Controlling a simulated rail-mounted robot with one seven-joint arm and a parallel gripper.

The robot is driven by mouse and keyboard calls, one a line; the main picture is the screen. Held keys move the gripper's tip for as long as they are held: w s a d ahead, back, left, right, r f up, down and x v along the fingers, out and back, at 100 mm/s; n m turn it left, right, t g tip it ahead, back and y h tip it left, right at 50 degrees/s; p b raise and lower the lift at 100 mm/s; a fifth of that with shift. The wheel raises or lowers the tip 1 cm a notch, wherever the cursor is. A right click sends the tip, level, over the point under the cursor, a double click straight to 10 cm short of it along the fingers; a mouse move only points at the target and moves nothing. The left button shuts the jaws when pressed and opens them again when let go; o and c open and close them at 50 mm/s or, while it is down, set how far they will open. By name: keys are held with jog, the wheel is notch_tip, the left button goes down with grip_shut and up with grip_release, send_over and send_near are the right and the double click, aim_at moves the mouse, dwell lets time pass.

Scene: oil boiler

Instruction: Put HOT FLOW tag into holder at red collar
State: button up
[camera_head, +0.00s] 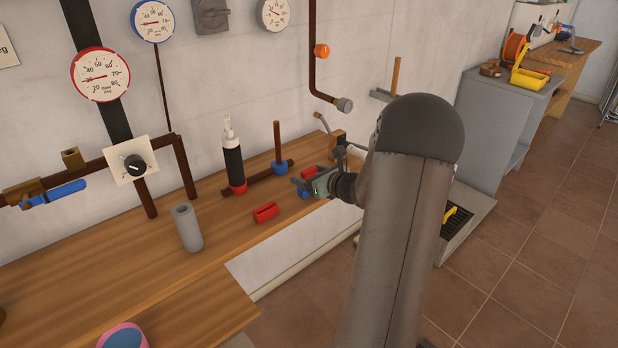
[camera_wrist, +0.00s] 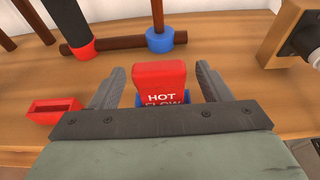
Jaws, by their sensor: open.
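The red HOT FLOW tag (camera_wrist: 165,75) stands upright between my fingers in the wrist view, its lower end in a blue holder (camera_wrist: 148,100) mostly hidden by my gripper. My gripper (camera_wrist: 161,68) is open, with one finger on each side of the tag. In the head view the tag (camera_head: 309,172) is partly hidden by my gripper (camera_head: 304,184). An empty-looking red holder (camera_wrist: 55,110) sits on the bench to the left, also seen in the head view (camera_head: 265,212). The red collar (camera_head: 238,188) is at the foot of a black-sleeved pipe behind that holder.
A blue collar (camera_head: 281,167) joins an upright brown pipe behind the tag. A grey cylinder (camera_head: 187,228) stands on the bench (camera_head: 130,270) farther left. A brass-coloured block (camera_wrist: 288,35) is close on the right. Bare bench lies between the two holders.

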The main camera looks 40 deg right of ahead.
aim_at(310, 169)
jog(key=shift+w+f, duration=0.1)
jog(key=shift+w, duration=0.25)
jog(key=c, duration=1.1)
jog(key=shift+o, duration=0.2)
jog(key=shift+r, duration=0.6)
jog(key=r, duration=0.2)
jog(key=shift+s+r, duration=0.2)
jog(key=shift+r, duration=0.1)
jog(key=s+a+r+p, duration=0.1)
jog(key=s+r, duration=0.8)
jog(key=s, duration=0.4)
jog(key=shift+s+r, duration=0.15)
jog(key=shift+s, duration=0.2)
